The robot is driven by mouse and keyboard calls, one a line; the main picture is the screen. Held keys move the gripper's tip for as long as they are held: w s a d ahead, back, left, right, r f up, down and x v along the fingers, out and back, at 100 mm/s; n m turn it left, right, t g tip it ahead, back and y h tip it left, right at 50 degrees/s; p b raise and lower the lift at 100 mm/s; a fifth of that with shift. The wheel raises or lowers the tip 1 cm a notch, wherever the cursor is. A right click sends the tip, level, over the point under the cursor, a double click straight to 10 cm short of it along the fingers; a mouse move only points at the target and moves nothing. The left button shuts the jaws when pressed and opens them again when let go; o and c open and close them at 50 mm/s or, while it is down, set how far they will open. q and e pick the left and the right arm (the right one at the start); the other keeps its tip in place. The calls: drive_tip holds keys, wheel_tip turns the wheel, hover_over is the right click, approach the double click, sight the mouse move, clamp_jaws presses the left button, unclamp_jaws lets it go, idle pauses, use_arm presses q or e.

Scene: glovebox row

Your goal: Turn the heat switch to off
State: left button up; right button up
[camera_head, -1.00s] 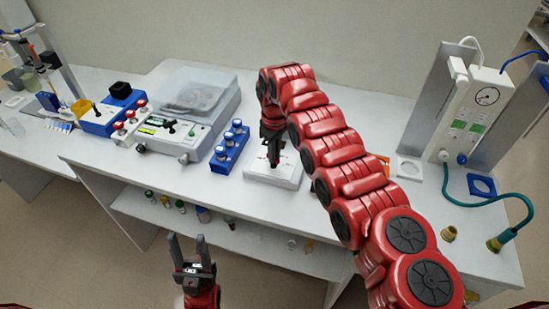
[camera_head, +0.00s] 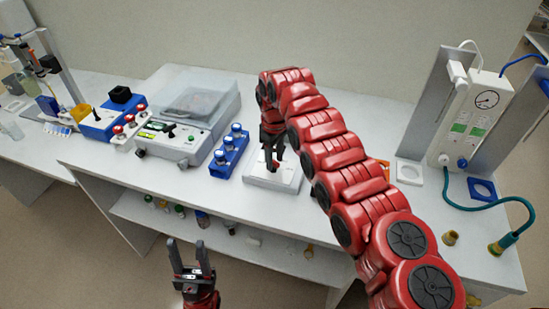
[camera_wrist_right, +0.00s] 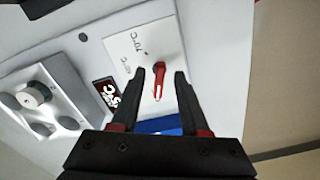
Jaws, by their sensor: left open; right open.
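The heat switch (camera_wrist_right: 159,80) is a red lever with a pale stripe on a white plate (camera_wrist_right: 125,42) in the right wrist view. A "70°C" label is by its upper end, and a fainter label sits to the left. My right gripper (camera_wrist_right: 160,74) is open, with one finger on each side of the lever; I cannot tell whether either touches it. My left gripper (camera_head: 186,248) is open and empty in front of the bench.
A blue rack with capped vials (camera_head: 229,155) stands left of the white box, beside a lidded machine (camera_head: 190,110). A gauge unit (camera_head: 470,120) with a teal hose (camera_head: 516,225) stands at the right.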

wheel_tip(320, 180, up, 8)
drive_tip(key=shift+a+r+b, duration=0.1)
drive_tip(key=shift+a+b, duration=0.05)
drive_tip(key=shift+b, duration=0.25)
wheel_tip(320, 180, up, 8)
drive_tip(key=p, duration=0.7)
hover_over(274, 161)
drive_tip(key=shift+r+p, duration=0.6)
drive_tip(key=shift+p, duration=0.15)
